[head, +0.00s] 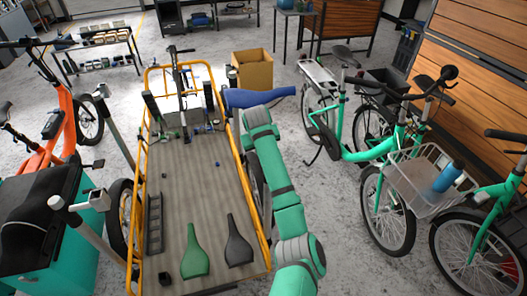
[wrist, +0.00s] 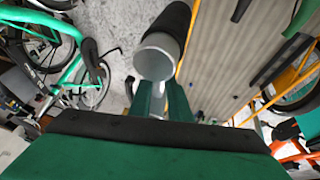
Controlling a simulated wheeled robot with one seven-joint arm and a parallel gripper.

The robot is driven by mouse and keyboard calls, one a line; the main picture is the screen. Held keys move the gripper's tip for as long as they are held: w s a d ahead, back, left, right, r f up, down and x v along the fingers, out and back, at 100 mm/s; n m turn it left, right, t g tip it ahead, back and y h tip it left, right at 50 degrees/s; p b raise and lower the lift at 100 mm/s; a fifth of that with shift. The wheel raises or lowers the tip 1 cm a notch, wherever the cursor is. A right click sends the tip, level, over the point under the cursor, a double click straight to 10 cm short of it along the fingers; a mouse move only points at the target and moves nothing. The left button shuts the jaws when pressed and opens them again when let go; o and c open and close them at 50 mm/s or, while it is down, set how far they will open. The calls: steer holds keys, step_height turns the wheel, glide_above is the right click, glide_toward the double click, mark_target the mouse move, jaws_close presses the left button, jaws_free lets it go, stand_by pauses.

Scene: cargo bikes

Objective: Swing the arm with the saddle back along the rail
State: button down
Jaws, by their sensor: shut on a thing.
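A blue saddle (head: 262,96) is at the far end of my green arm in the head view, just outside the cargo bike's right side. It lies crosswise, wide end left and narrow end right. My gripper (wrist: 163,96) shows in the wrist view with two green fingers, shut. The hold on the saddle is hidden by the arm in the head view, and no blue shows in the wrist view. A dark cylinder with a pale round end (wrist: 158,56) is at the fingertips there; I cannot tell what it is. The yellow rail (head: 251,190) runs along the bed's right side.
The bed (head: 185,180) carries a green saddle (head: 194,254) and a dark saddle (head: 239,244). A cardboard box (head: 252,69) stands just beyond the blue saddle. Green bikes (head: 372,153) stand to the right, with a strip of floor between them and my arm.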

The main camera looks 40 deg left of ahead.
steer(key=shift+d, duration=0.15)
steer(key=c, duration=1.6)
jaws_free()
steer(key=shift+c, duration=0.2)
steer(key=shift+s+r, duration=0.15)
steer(key=shift+r, duration=0.4)
steer(key=v, duration=0.9)
steer(key=shift+s+r, duration=0.15)
steer(key=shift+r, duration=0.15)
